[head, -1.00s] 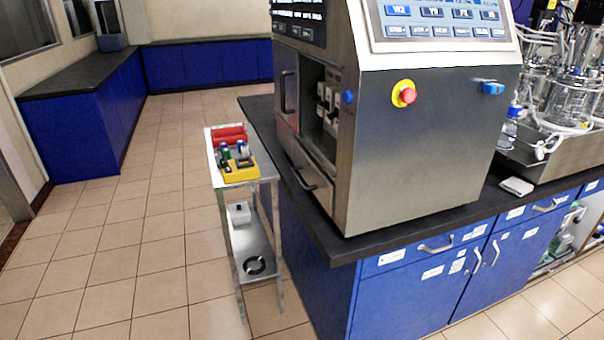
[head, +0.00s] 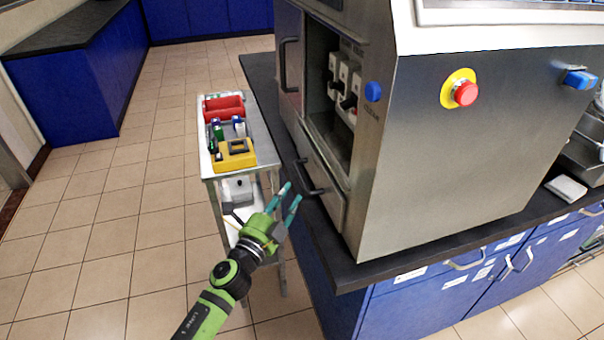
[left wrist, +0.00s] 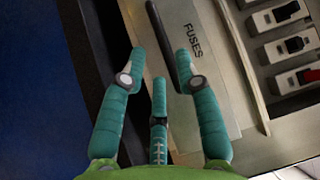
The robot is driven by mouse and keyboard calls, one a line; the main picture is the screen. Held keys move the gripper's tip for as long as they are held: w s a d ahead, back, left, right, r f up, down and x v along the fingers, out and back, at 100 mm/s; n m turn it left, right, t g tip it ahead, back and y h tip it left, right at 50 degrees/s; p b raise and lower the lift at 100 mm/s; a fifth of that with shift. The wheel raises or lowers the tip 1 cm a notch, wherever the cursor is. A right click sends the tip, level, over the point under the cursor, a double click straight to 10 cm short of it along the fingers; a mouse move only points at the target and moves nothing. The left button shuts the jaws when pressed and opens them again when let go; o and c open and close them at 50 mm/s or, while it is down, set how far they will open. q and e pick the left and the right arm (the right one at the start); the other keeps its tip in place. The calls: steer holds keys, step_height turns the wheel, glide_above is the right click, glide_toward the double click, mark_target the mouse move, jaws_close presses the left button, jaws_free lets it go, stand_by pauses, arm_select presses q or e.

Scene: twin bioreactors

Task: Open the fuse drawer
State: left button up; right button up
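The fuse drawer (head: 327,197) is a steel front low on the side of the steel cabinet, with a dark bar handle (head: 310,177). It looks shut. In the left wrist view the drawer front (left wrist: 212,72) bears the word "FUSES", and its dark handle (left wrist: 166,36) runs lengthwise ahead of the fingers. My left gripper (head: 291,196) is open and empty, just left of and below the handle in the head view. In the left wrist view its teal fingers (left wrist: 159,62) are spread; contact with the handle cannot be told. My right gripper is not in view.
A steel trolley (head: 262,147) with a yellow device (head: 234,154) and red tray (head: 223,107) stands left of the counter (head: 345,272). Breaker switches (head: 345,85) sit in the open bay above the drawer. A red emergency button (head: 465,93) is on the cabinet.

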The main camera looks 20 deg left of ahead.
arm_select(q)
steer(key=f+x, duration=0.1)
steer(key=x, duration=0.5)
steer(key=shift+r, duration=0.4)
steer(key=shift+d, duration=0.1)
jaws_close()
